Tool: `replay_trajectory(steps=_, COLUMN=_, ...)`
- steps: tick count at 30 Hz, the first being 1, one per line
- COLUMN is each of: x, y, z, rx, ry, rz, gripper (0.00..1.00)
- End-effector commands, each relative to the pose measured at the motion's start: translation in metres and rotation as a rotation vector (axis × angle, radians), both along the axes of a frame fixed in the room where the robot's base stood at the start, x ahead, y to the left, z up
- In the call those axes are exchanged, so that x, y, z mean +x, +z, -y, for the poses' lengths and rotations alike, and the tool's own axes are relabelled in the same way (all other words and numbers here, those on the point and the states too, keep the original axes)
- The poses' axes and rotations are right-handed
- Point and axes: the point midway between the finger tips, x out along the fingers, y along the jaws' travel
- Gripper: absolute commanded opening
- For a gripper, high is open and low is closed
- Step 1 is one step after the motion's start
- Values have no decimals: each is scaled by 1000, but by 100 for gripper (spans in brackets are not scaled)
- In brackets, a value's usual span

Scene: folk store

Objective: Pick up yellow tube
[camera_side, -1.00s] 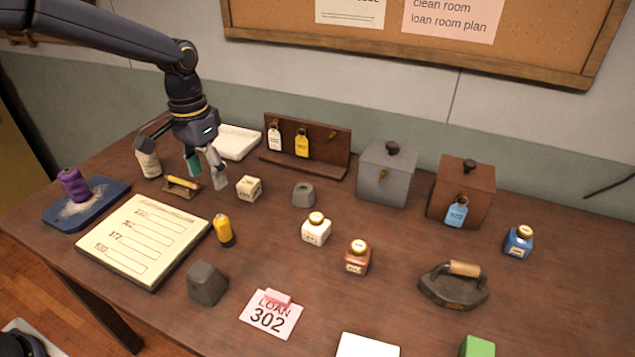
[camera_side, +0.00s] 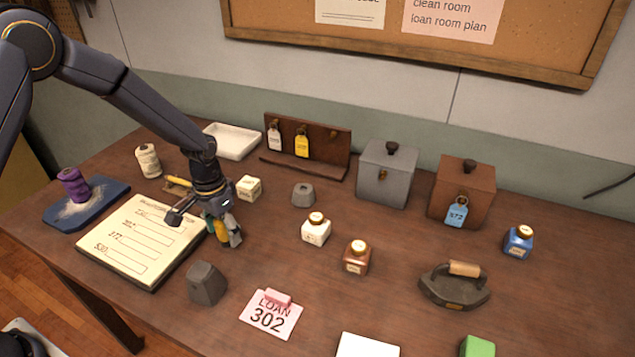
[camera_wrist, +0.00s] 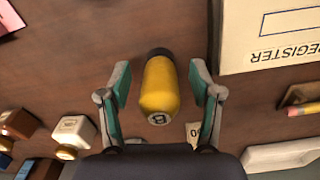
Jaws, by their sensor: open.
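The yellow tube (camera_wrist: 160,88) has a dark cap at one end and stands on the wooden table, in the middle of the wrist view. My gripper (camera_wrist: 160,85) is open, with one green-padded finger on each side of the tube and a gap to both. In the side view, my gripper (camera_side: 222,236) is low over the table beside the register board, and it hides much of the yellow tube (camera_side: 221,230).
The register board (camera_side: 140,240) lies close at the left. A grey stone block (camera_side: 207,284) stands in front, and a small cream cube (camera_side: 249,188) behind. A white bottle (camera_side: 316,230) and a brown bottle (camera_side: 357,258) stand to the right, with clear table between.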

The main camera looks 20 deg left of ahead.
Motion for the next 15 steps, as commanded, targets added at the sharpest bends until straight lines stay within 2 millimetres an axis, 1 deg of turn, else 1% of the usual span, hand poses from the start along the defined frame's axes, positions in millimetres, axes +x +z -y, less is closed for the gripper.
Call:
replay_trajectory(steps=1, x=0, y=-5, z=0, rx=0, ry=0, rz=-2, gripper=64)
replay_trajectory(steps=3, x=0, y=-7, z=0, rx=0, ry=0, rz=0, gripper=64)
replay_trajectory(steps=9, x=0, y=-7, z=0, rx=0, ry=0, rz=1, gripper=63)
replay_trajectory(steps=15, x=0, y=-7, z=0, rx=0, ry=1, rz=1, gripper=42)
